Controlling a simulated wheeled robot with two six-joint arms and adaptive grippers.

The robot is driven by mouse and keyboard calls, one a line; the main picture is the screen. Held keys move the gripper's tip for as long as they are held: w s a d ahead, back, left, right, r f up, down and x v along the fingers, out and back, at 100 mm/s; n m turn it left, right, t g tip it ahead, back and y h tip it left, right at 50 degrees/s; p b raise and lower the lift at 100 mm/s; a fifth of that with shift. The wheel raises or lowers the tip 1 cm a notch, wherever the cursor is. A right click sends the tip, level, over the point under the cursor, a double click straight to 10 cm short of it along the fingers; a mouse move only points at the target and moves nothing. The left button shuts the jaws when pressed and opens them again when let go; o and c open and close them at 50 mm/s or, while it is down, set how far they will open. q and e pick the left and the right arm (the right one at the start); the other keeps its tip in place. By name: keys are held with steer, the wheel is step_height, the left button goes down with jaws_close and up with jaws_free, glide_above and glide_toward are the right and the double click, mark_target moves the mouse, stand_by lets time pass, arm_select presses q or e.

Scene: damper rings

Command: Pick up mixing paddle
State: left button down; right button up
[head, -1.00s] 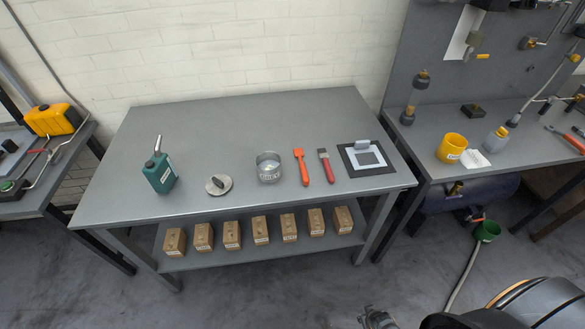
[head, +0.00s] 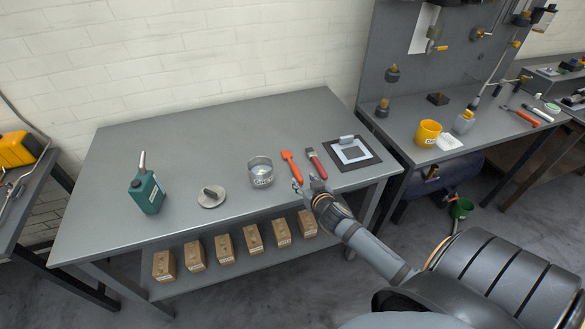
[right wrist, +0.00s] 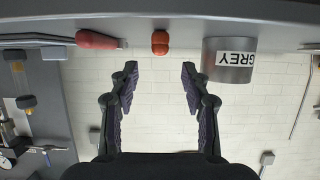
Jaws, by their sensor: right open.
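In the right wrist view, which looks upside down, the paddle's orange handle end (right wrist: 160,43) shows between and beyond my fingers. My right gripper (head: 308,185) is open and empty at the bench's front edge, by the handle ends of the paddle and brush. It also shows in the wrist view (right wrist: 159,80), apart from the handle. My left gripper is not in view.
The red-handled brush (head: 315,162) lies just right of the paddle. The cup (head: 260,172), labelled GREY in the wrist view (right wrist: 230,60), stands to its left. A metal disc (head: 211,197), green can (head: 146,190) and framed pad (head: 352,152) flank them. The bench's back is clear.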

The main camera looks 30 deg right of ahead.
mark_target(298, 175)
steer(key=p+x, duration=0.1)
steer(key=x, duration=0.7)
steer(key=shift+f, duration=0.15)
steer(key=shift+s, duration=0.15)
steer(key=shift+c, duration=1)
jaws_close()
